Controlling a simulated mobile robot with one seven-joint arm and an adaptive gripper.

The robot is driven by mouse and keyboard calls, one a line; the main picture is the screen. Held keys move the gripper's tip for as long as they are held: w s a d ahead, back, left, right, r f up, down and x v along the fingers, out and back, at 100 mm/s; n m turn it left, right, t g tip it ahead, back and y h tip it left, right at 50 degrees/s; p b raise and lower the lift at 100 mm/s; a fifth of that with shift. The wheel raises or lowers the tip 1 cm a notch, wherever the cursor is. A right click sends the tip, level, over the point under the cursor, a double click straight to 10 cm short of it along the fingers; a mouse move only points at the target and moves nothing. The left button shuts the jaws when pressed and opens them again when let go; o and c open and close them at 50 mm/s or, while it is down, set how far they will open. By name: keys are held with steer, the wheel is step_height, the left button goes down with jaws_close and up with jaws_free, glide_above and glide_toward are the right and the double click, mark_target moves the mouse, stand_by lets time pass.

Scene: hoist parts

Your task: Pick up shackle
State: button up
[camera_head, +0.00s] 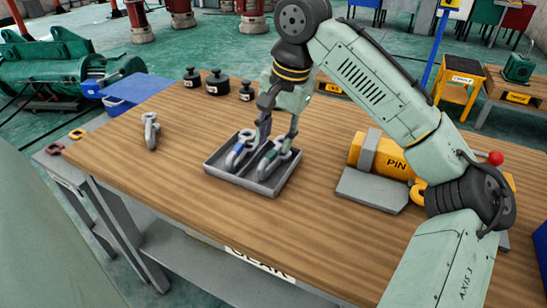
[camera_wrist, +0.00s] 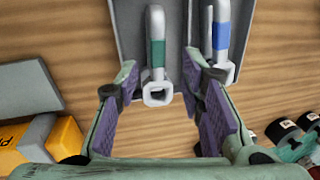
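A grey two-compartment tray (camera_head: 257,187) on the wooden table holds two grey shackles. The left one (camera_head: 240,151) has a blue band; the right one (camera_head: 273,158) has a green band. My gripper (camera_head: 277,138) points down over the tray, fingers apart. In the wrist view my gripper (camera_wrist: 160,78) is open, with the green-banded shackle (camera_wrist: 157,54) showing between its purple-padded fingers. The blue-banded shackle (camera_wrist: 221,38) is outside the right finger, which partly covers its lower end. I cannot tell how far the fingertips are above the tray. A third shackle (camera_head: 151,130) stands on the table at left.
Black weights (camera_head: 217,84) stand along the table's back edge. A yellow block marked PIN (camera_head: 384,156) and a grey plate (camera_head: 371,190) lie to the right of the tray. The table between the third shackle and the tray is clear, as is its front part.

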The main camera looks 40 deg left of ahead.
mark_target(274, 151)
steer(key=f, duration=0.4)
steer(key=shift+w+a, duration=0.1)
steer(key=shift+a, duration=0.15)
steer(key=shift+c, duration=0.5)
jaws_close()
steer(key=shift+r, duration=0.1)
